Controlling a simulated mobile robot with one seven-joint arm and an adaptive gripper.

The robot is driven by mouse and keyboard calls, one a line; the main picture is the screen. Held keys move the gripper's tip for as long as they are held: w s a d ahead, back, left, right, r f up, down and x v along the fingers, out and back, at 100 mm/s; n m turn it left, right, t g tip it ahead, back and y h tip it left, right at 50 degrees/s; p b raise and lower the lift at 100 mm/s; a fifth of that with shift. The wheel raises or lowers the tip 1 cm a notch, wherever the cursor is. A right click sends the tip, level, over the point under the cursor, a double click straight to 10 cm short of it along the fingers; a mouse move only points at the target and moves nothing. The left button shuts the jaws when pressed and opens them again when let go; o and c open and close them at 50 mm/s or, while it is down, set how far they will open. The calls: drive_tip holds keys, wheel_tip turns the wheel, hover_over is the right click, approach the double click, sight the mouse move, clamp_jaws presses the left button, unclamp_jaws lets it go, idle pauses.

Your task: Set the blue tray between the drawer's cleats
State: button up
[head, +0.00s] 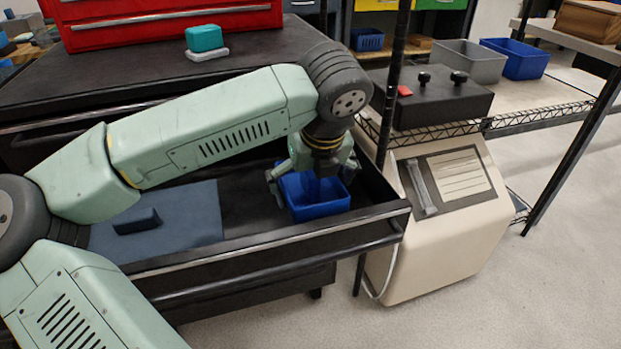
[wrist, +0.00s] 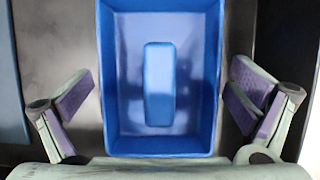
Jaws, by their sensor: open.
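The blue tray (head: 318,210) sits in the right end of the open black drawer (head: 250,245). In the wrist view the tray (wrist: 160,140) is seen from above, with a raised blue block in its middle. My gripper (head: 312,178) is over the tray, with its fingers apart on both sides. In the wrist view the purple-padded fingers stand clear of the tray's left and right walls. A blue-grey mat (head: 195,215) lies in the drawer's left part. A dark blue block (head: 137,221) stands on it, perhaps a cleat. My arm hides the back of the mat.
The drawer's front wall and rail run close in front of the tray. A cream machine (head: 450,230) and a black post stand right of the drawer. A teal box (head: 204,38) and a red toolbox (head: 170,30) sit on the cabinet top. Bare drawer floor separates tray and mat.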

drive_tip(key=shift+r+p, duration=0.3)
drive_tip(key=shift+r, duration=0.05)
drive_tip(key=v, duration=1.1)
drive_tip(key=shift+s+r, duration=0.2)
drive_tip(key=shift+r, duration=0.05)
drive_tip(key=shift+r, duration=0.15)
